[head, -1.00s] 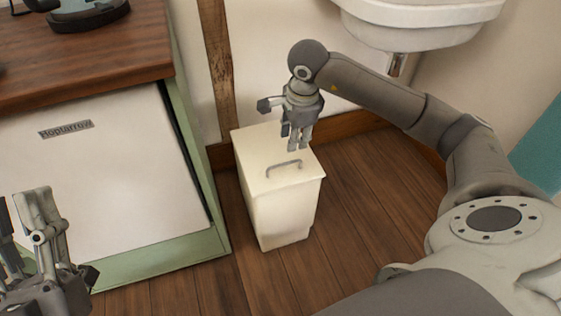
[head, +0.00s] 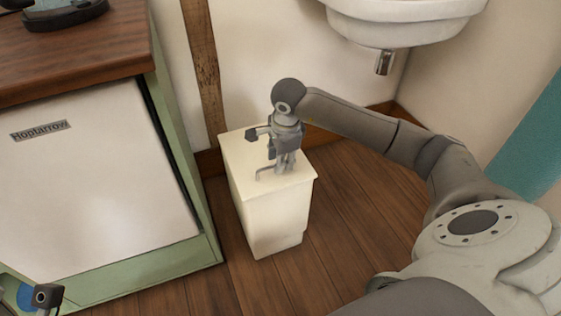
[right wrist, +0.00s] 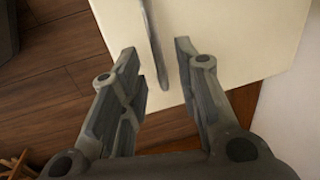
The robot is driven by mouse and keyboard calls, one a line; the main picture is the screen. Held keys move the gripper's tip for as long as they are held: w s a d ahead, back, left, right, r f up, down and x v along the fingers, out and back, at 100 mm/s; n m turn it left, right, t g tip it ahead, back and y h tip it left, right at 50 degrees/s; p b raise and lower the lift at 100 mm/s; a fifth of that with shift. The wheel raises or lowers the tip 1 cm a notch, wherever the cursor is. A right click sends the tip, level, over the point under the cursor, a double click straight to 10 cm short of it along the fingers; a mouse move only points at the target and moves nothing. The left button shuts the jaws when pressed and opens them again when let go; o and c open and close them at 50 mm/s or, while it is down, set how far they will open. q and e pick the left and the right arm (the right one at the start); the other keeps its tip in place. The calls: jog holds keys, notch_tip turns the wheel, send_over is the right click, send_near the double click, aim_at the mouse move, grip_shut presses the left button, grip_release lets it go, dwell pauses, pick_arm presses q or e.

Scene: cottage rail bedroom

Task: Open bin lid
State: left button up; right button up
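The cream bin (head: 275,222) stands on the floor with its flat lid (head: 240,156) shut. A thin grey handle (head: 263,175) sits on the lid and is partly hidden by my right gripper (head: 282,168). That gripper points down just above the lid. In the right wrist view my right gripper (right wrist: 156,50) is open, and the handle (right wrist: 152,38) runs between its fingers, nearer the left one, without a visible grip. The pale lid also shows there (right wrist: 230,35). Only a small part of my left gripper (head: 46,295) shows at the lower left; its fingers are out of frame.
A green-framed cabinet with a white front (head: 95,185) and a wooden top (head: 80,60) stands left of the bin. A white sink (head: 400,22) hangs behind and to the right. A wooden post (head: 203,70) rises behind. Wood floor (head: 345,215) is clear on the right.

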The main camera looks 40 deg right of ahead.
jog(key=shift+f, duration=0.3)
grip_shut()
jog(key=shift+w+d+r, duration=0.1)
jog(key=shift+w+r, duration=0.05)
jog(key=shift+r, duration=0.1)
